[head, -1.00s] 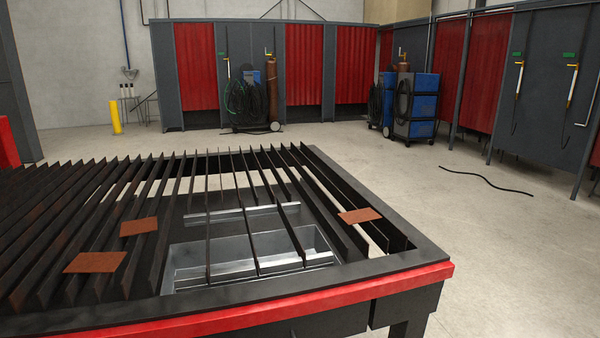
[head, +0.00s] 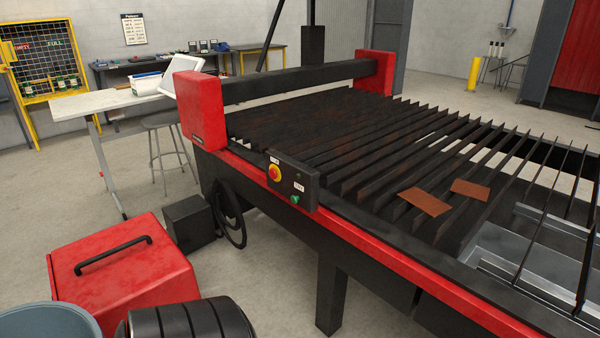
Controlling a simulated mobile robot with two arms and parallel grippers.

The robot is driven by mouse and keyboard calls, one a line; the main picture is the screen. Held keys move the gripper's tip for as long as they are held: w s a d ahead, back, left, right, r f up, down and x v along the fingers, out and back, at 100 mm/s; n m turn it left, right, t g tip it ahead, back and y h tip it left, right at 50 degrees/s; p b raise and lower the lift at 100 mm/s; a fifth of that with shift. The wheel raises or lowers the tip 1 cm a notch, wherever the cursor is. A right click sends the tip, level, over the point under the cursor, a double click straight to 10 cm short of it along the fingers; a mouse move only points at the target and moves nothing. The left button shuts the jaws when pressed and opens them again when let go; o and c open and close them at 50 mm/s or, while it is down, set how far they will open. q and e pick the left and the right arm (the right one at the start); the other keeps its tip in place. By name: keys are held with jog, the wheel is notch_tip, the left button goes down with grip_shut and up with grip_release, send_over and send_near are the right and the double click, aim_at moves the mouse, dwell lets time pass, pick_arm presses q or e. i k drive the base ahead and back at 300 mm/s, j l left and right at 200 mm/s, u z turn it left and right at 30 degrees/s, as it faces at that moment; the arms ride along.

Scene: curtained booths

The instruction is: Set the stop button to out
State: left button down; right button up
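The stop button (head: 274,173) is a round red button on a yellow surround. It sits on a dark control box (head: 307,191) fixed to the near red rail of the cutting table (head: 390,240). A green button (head: 295,199) and a small white label are on the same box. Whether the stop button is pressed in or out is too small to tell. Neither of my grippers shows in the head view.
A red case with a black handle (head: 120,268), a black ribbed drum (head: 190,322) and a grey-blue bin (head: 45,322) stand at the front left. A stool (head: 165,122) and white-topped table (head: 100,102) stand behind.

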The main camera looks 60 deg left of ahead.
aim_at(272, 171)
jog(key=u, duration=2.05)
